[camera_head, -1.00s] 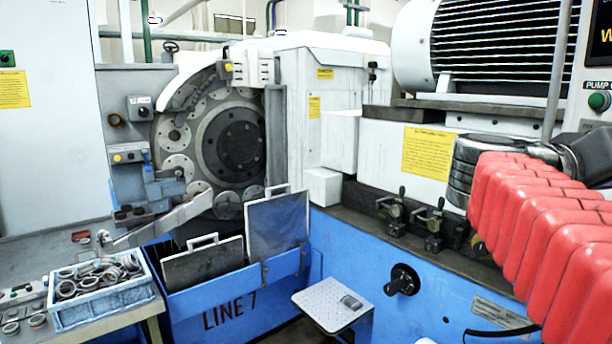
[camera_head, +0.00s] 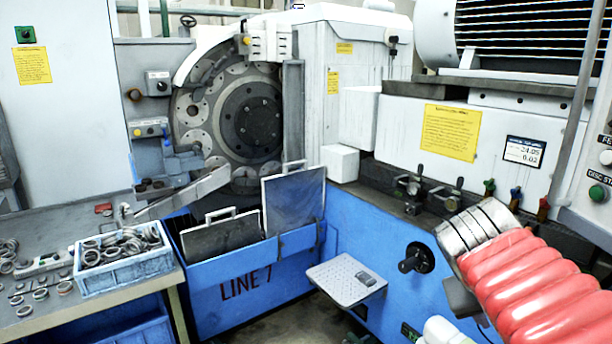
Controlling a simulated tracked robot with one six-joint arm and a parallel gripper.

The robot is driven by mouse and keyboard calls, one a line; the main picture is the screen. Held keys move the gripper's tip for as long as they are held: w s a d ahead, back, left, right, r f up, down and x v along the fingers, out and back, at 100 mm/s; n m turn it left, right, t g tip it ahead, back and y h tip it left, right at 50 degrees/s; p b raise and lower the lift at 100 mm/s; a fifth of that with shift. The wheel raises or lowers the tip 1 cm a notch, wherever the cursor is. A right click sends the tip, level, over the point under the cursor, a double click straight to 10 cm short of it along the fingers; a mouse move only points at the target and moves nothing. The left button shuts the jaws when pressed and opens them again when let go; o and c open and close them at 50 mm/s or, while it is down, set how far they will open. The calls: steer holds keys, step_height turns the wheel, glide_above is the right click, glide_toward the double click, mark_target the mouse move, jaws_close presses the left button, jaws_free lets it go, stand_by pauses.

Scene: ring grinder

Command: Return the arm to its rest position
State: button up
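My arm enters from the lower right corner of the head view. Its red ribbed sleeve (camera_head: 530,295) leads up to a silver banded cuff (camera_head: 478,228). The arm is held in front of the blue machine base, below the white machine panel. A dark grey part and a white rounded part show beneath the cuff at the lower edge of the picture. I cannot make out gripper fingers, so whether it is open or shut, or holds anything, is not shown.
The ring grinder (camera_head: 240,120) stands behind. A blue crate of metal rings (camera_head: 128,280) sits on the bench (camera_head: 60,325) at left, with several loose rings beside it. A perforated shelf (camera_head: 345,278) juts out left of my arm. Valves and levers (camera_head: 412,190) line the ledge behind.

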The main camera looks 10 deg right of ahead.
steer(key=s+a+f+n+t+y, duration=0.1)
steer(key=a+f+y, duration=0.2)
steer(key=a, duration=0.8)
steer(key=s+a+f+n+t+y, duration=0.1)
steer(key=a+f+n+y, duration=0.1)
steer(key=a+f+y, duration=0.2)
steer(key=a+f, duration=0.3)
steer(key=a, duration=0.4)
steer(key=shift+s, duration=0.4)
